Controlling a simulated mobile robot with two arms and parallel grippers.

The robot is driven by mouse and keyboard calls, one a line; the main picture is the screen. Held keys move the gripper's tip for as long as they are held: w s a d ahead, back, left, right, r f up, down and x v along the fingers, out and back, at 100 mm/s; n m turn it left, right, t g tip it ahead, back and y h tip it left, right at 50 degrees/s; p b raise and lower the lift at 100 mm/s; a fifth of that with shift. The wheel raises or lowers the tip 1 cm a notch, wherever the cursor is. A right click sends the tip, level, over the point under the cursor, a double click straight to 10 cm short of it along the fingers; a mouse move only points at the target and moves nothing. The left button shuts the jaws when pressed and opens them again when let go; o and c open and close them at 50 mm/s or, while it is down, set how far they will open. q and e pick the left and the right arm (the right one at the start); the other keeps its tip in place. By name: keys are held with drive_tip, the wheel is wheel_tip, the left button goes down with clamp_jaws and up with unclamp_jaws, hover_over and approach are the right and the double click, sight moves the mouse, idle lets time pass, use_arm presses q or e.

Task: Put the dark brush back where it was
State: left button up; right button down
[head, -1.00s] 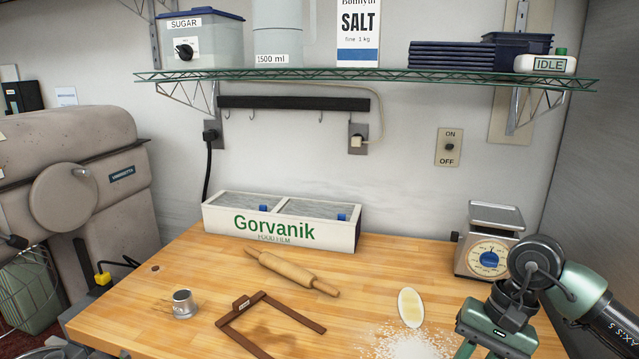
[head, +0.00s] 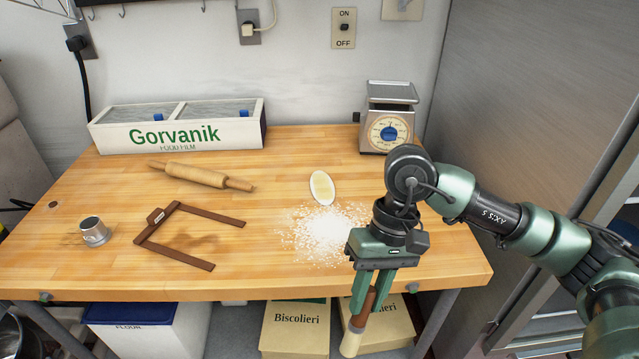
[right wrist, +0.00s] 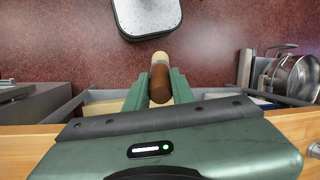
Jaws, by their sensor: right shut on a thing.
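My right gripper (head: 370,295) is shut on the brush (head: 352,338), which has a dark brown body and a cream lower end. The brush hangs tilted with its cream end down, in front of the table's front edge. In the right wrist view, the brown body (right wrist: 160,84) sits between the fingers (right wrist: 153,92), with the cream end beyond. A brown three-sided wooden frame (head: 165,240) with a small label lies on the table, its open side to the right. My left gripper is not in view.
White powder (head: 325,232) lies beside a pale oval item (head: 322,187). A rolling pin (head: 200,176), metal cup (head: 94,232), film box (head: 180,130) and scale (head: 387,120) stand or lie on the table (head: 290,278). Cardboard boxes (head: 297,325) and a flour bin (head: 150,335) are below.

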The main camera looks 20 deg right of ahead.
drive_tip(key=shift+r, duration=0.15)
drive_tip(key=shift+r+p, duration=0.8)
drive_tip(key=shift+r, duration=1.6)
